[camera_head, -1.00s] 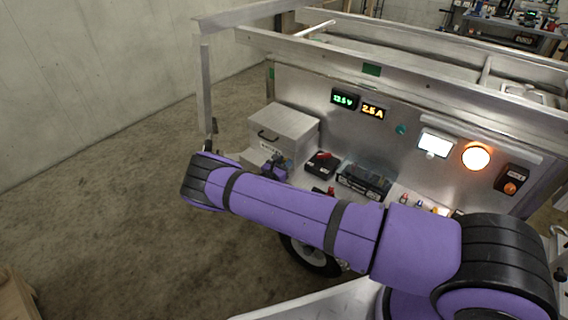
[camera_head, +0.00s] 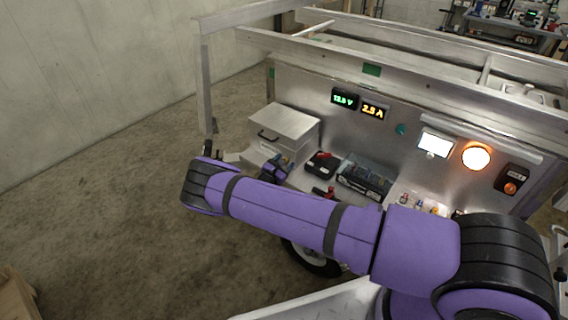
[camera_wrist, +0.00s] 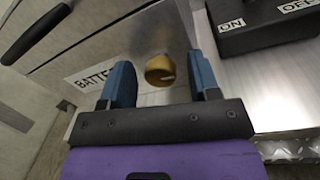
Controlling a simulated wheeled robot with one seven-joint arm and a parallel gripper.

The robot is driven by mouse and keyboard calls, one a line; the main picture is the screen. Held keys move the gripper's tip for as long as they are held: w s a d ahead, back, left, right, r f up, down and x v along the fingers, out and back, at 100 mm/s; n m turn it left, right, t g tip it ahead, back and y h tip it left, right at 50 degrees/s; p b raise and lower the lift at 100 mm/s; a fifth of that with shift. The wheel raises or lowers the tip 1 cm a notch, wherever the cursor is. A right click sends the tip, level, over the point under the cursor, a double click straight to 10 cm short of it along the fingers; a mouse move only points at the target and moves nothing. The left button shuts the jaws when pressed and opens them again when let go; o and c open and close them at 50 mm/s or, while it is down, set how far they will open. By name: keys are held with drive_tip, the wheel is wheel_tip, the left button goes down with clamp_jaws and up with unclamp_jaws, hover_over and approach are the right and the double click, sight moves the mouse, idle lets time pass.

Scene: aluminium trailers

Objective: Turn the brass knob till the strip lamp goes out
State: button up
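The brass knob (camera_wrist: 158,71) shows in the wrist view on the metal box by a "BATTE..." label. My gripper (camera_wrist: 157,79) is open, with one blue finger on each side of the knob and a gap visible on both sides. How deep the fingers reach along the knob is hard to tell. In the head view my gripper (camera_head: 274,169) is at the front of the box, and the knob cannot be made out there. A long pale bar (camera_head: 487,134), perhaps the strip lamp, runs along the back panel; whether it is lit is unclear.
The metal box (camera_head: 284,122) has a dark handle. Beside it is a black switch box (camera_wrist: 262,24) marked ON and OFF. A battery-like unit (camera_head: 365,177), lit meters (camera_head: 374,110), a bright white panel (camera_head: 435,143) and an orange round lamp (camera_head: 476,157) are further right.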

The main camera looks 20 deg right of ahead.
drive_tip(key=shift+a, duration=0.1)
drive_tip(key=v, duration=1)
drive_tip(key=shift+s+a, duration=0.25)
drive_tip(key=shift+r, duration=0.1)
